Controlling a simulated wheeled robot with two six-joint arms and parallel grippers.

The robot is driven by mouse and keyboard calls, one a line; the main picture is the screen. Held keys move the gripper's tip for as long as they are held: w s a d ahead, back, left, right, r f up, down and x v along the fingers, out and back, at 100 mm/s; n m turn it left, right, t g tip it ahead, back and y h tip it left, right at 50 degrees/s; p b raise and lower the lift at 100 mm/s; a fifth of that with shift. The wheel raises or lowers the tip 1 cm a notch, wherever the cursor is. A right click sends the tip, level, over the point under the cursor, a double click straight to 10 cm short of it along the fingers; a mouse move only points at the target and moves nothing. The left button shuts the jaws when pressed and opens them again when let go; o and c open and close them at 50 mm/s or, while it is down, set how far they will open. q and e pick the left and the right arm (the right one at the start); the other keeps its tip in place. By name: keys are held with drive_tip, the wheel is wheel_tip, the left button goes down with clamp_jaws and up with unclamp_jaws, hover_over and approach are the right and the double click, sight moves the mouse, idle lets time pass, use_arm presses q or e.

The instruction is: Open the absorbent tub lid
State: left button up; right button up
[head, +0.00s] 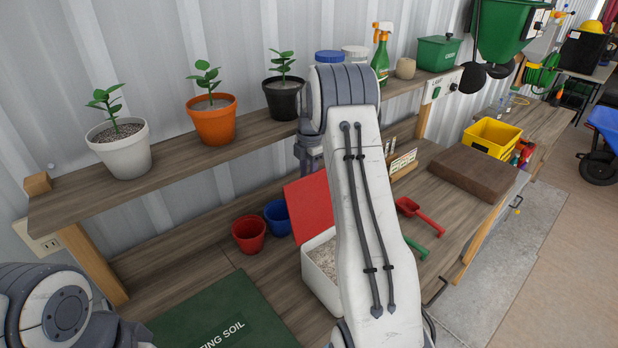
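A white tub (316,282) holding pale grey granules stands on the lower bench, partly hidden behind my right arm. A red panel (307,207), which looks like its lid, is tilted up at the tub's back left, so the granules show. My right arm reaches up across the middle of the view. Part of my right gripper (308,157) shows just above the red panel, mostly hidden by the arm. Its fingertips cannot be made out, nor whether it touches the panel. My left arm shows at the lower left corner, its gripper out of view.
A red pot (249,234) and a blue pot (278,217) stand left of the tub. A green soil bag (205,318) lies in front. Red (420,214) and green (416,248) scoops lie right. Potted plants line the shelf (172,160) above.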

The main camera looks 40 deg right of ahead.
drive_tip(key=shift+o, duration=0.3)
drive_tip(key=shift+a+f, duration=0.2)
drive_tip(key=shift+f, duration=0.4)
drive_tip(key=shift+r, duration=0.1)
wheel_tip(320, 180, up, 12)
drive_tip(key=b, duration=0.2)
drive_tip(key=shift+s+d+f+b, duration=0.15)
drive_tip(key=shift+s+f+b, duration=0.05)
drive_tip(key=shift+s+b, duration=0.15)
